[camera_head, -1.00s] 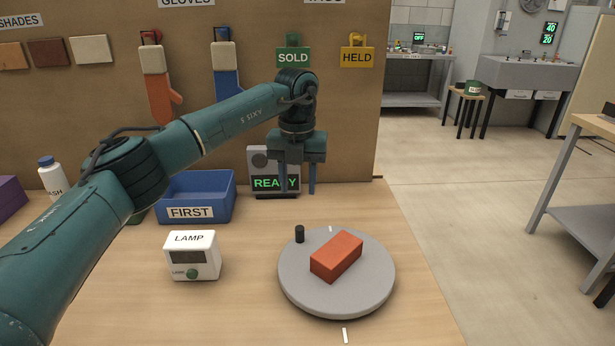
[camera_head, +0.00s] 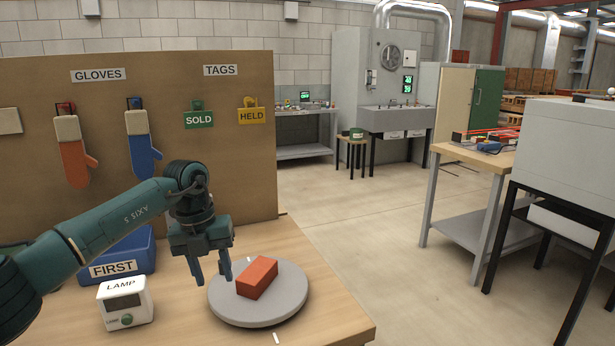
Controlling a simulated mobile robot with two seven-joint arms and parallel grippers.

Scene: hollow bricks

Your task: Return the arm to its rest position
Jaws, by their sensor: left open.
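My left arm comes in from the left over the wooden bench. My left gripper (camera_head: 211,275) is open and empty, its two fingers pointing down. In the picture it is just left of an orange-red brick (camera_head: 257,278), and one fingertip overlaps the left rim of the turntable. The brick lies on the round grey turntable (camera_head: 270,312). I cannot tell how high the fingertips are above the disc. My right gripper is not in view.
A blue FIRST bin (camera_head: 142,258) and a white LAMP box (camera_head: 126,304) stand at the left. A brown pegboard (camera_head: 230,150) rises behind. A workbench (camera_head: 462,187) and a white cabinet (camera_head: 562,150) stand at the right. The floor between is clear.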

